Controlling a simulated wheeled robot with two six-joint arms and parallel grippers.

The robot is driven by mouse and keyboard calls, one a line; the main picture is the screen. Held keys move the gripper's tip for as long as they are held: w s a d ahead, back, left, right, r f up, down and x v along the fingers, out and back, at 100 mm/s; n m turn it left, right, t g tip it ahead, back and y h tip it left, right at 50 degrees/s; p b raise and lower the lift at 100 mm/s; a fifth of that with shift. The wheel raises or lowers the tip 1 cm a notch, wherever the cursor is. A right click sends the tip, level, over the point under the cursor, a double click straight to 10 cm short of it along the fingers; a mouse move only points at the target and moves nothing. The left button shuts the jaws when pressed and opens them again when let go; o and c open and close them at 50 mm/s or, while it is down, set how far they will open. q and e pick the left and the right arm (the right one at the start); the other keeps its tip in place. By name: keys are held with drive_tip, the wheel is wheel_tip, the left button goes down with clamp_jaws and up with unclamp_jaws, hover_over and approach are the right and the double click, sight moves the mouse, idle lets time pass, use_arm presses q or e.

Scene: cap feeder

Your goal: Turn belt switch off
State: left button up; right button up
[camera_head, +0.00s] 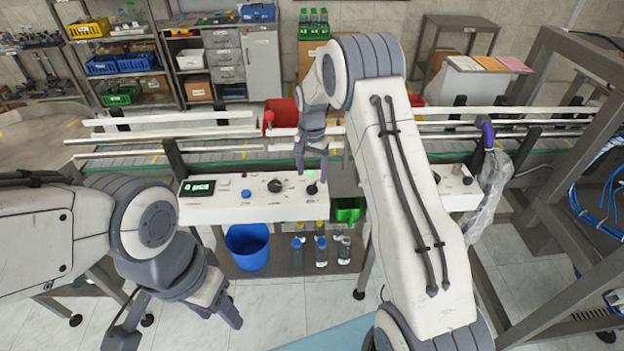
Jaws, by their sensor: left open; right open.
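The white control panel (235,208) stands in front of the conveyor belt. It carries a green-digit display (198,188), a blue button (246,193), a black rotary knob (275,186) and, at its right end, a small black switch (312,189) with a lit green lamp (311,172) behind it. I cannot read the labels. My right gripper (312,174) is open, pointing down over the panel's right end, close to the small black switch. I cannot tell whether it touches it. My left gripper (180,318) is open and empty, low in front of the panel, away from it.
The conveyor (215,158) with its rails runs across behind the panel. A blue bucket (247,246), several bottles and a green bin (347,209) sit below. A second panel (455,185) is partly hidden by my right arm. A metal frame (545,110) stands at right.

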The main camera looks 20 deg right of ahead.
sight(312, 186)
wheel_tip(312, 186, down, 5)
drive_tip(key=shift+r+p, duration=0.1)
drive_tip(key=shift+p, duration=0.5)
clamp_jaws()
